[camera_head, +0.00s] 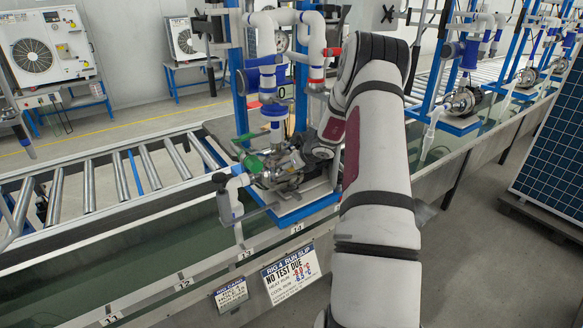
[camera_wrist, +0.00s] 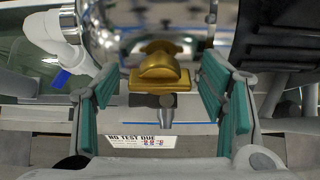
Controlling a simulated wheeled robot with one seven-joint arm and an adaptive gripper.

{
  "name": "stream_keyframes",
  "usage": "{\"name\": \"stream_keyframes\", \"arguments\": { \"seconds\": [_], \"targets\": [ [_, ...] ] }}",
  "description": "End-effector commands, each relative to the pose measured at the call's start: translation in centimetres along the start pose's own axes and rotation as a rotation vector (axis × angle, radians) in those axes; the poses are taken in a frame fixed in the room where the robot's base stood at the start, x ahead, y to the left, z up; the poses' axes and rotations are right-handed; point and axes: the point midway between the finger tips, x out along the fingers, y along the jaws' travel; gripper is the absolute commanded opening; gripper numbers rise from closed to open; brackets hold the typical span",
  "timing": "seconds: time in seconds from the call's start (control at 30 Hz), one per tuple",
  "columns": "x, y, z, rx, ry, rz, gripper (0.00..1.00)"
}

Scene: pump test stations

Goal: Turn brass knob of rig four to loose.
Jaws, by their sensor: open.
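The brass knob (camera_wrist: 160,70) is in the upper middle of the wrist view, gold-coloured, with a raised rounded grip on a flat base. It sits in front of a shiny metal pump body (camera_wrist: 125,38). My gripper (camera_wrist: 160,105) is open, its teal finger pads on either side of the knob and apart from it. In the head view my gripper is at the pump of the blue-framed rig (camera_head: 290,165); the arm and fittings hide the knob there. A slip reading "RIG 4 RUN SLIP, NO TEST DUE" (camera_head: 291,273) hangs in front.
White elbow pipe (camera_wrist: 62,35) stands left of the knob, and a dark body (camera_wrist: 285,35) is close at right. In the head view a green part (camera_head: 249,160) is beside the pump. Roller conveyor (camera_head: 90,185) runs left; another rig (camera_head: 461,95) stands right.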

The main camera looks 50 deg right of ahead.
Motion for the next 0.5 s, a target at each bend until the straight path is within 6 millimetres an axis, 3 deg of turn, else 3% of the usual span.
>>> {"name": "stream_keyframes", "arguments": {
  "seconds": [0.07, 0.27, 0.5],
  "targets": [
    [-0.01, 0.0, 0.0, 0.0, 0.0, 0.0, 0.6],
    [-0.02, 0.01, 0.0, 0.0, 0.0, 0.0, 0.17],
    [0.06, 0.0, 0.0, -0.008, 0.0, -0.002, 0.17]
  ]
}}
